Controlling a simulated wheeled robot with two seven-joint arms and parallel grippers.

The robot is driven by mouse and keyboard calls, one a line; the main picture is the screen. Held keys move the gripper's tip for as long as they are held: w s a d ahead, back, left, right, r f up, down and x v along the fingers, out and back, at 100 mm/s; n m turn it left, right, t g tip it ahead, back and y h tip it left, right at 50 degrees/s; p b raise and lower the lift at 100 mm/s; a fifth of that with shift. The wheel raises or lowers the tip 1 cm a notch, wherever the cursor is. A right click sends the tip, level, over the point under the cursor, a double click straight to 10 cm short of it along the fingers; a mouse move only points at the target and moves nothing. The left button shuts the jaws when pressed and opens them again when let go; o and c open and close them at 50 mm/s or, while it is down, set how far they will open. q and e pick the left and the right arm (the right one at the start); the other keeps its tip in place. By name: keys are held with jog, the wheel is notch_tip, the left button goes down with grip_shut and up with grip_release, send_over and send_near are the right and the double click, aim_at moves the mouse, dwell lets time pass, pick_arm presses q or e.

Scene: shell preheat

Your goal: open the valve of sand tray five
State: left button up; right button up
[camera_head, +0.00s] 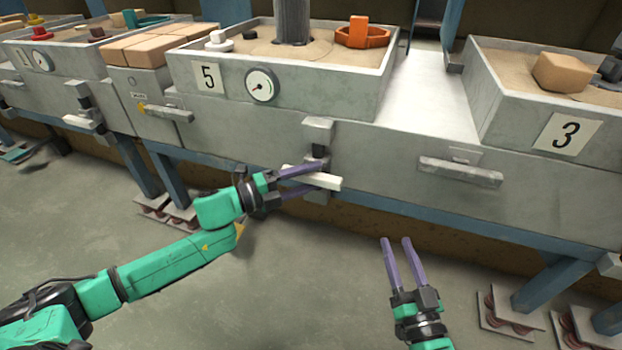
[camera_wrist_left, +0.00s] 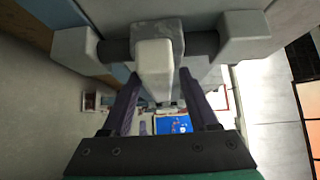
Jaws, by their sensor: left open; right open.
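Sand tray five (camera_head: 330,68) is a grey metal box with a number 5 plate (camera_head: 207,77) and a round gauge (camera_head: 262,85) on its front. Its valve (camera_head: 318,131) sits lower on the front, with a pale bar handle (camera_head: 327,181) lying nearly level. My left gripper (camera_head: 317,175) is open, with its purple fingers at the handle, one on each side. In the left wrist view the pale handle (camera_wrist_left: 155,65) stands between the two fingertips, with small gaps beside it. My right gripper (camera_head: 397,240) is open and empty over the floor.
Sand tray three (camera_head: 525,98) stands to the right, with a pull handle (camera_head: 460,172) in front. A brick-topped section (camera_head: 140,50) and another tray with a valve (camera_head: 85,122) are to the left. Blue legs (camera_head: 175,180) support the bench. The floor in front is clear.

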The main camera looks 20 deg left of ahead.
pick_arm(q)
jog(key=shift+w+d, duration=0.1)
jog(key=shift+d, duration=0.05)
jog(key=shift+c, duration=0.3)
grip_shut()
dwell(1.1)
